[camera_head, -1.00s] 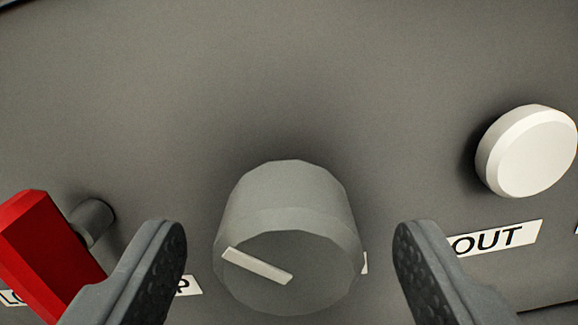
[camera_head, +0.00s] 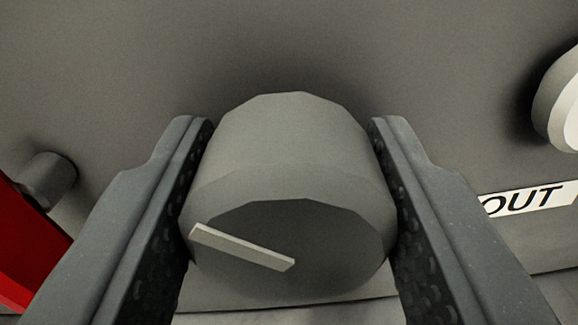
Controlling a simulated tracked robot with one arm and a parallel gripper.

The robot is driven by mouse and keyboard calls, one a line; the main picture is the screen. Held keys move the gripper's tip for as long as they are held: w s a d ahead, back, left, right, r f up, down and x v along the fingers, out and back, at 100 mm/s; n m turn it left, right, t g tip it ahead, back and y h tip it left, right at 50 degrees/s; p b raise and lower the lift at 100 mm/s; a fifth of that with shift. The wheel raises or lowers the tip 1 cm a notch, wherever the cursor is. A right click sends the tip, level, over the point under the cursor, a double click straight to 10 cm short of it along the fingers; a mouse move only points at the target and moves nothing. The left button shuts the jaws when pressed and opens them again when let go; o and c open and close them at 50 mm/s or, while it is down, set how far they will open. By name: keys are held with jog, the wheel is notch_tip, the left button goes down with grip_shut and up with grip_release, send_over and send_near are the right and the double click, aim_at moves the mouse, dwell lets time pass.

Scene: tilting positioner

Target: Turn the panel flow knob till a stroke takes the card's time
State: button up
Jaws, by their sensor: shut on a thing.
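The flow knob (camera_head: 290,150) is a large grey faceted cylinder in the middle of the head camera view. A pale pointer bar (camera_head: 241,247) on its face slants from upper left to lower right. My gripper (camera_head: 288,210) has one dark padded finger on each side of the knob and is shut on it. The knob's own label does not show, and no card is in view.
The grey panel (camera_head: 290,45) fills the background. A red handle (camera_head: 28,250) on a grey stub (camera_head: 47,180) is close at the left. A white button (camera_head: 562,100) is at the right edge, above a label (camera_head: 530,200) reading OUT.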

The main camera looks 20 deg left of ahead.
jog(key=n, duration=0.3)
jog(key=shift+f+b, duration=0.1)
jog(key=shift+b, duration=0.3)
jog(key=n+b, duration=0.1)
jog(key=n, duration=0.4)
jog(key=shift+b, duration=0.4)
jog(key=shift+n, duration=0.4)
jog(key=o, duration=1)
jog(key=shift+a, duration=0.1)
jog(key=shift+c, duration=0.2)
jog(key=p+v, duration=0.2)
jog(key=v, duration=1.1)
jog(key=shift+s, duration=0.35)
